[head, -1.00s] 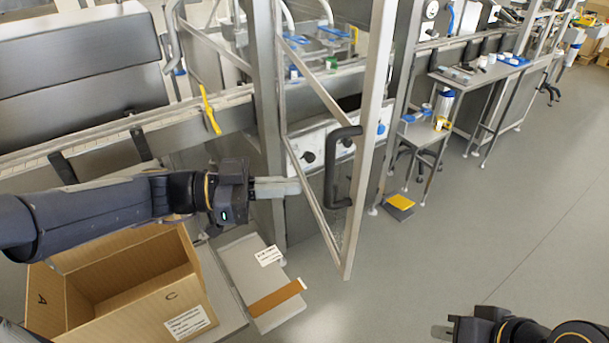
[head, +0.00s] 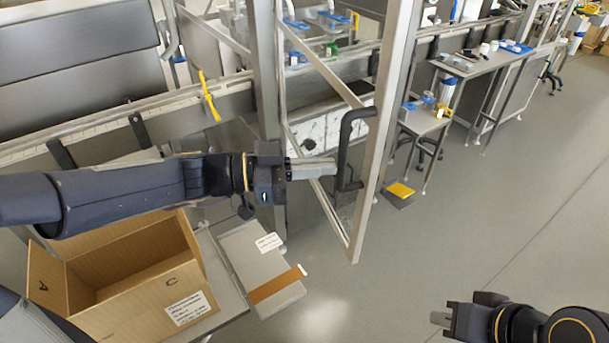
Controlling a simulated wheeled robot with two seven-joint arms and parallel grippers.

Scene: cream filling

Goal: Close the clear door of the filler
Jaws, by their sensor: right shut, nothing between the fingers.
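The clear door of the filler stands swung out from the machine, with a metal frame (head: 377,140) and see-through panel. Its black bar handle (head: 344,140) is on the side near the frame's free edge. My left gripper (head: 327,168) reaches in from the left, with its fingertips at the handle's lower half. I cannot tell whether they touch it, and the side-on fingers hide their gap. My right gripper (head: 440,318) is shut and empty at the lower right, over the floor, away from the door.
An open cardboard box (head: 130,315) and a flat grey case with a brown strip (head: 262,270) lie below my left arm. A yellow-topped step (head: 400,190) is on the floor behind the door. The floor at right (head: 480,220) is clear.

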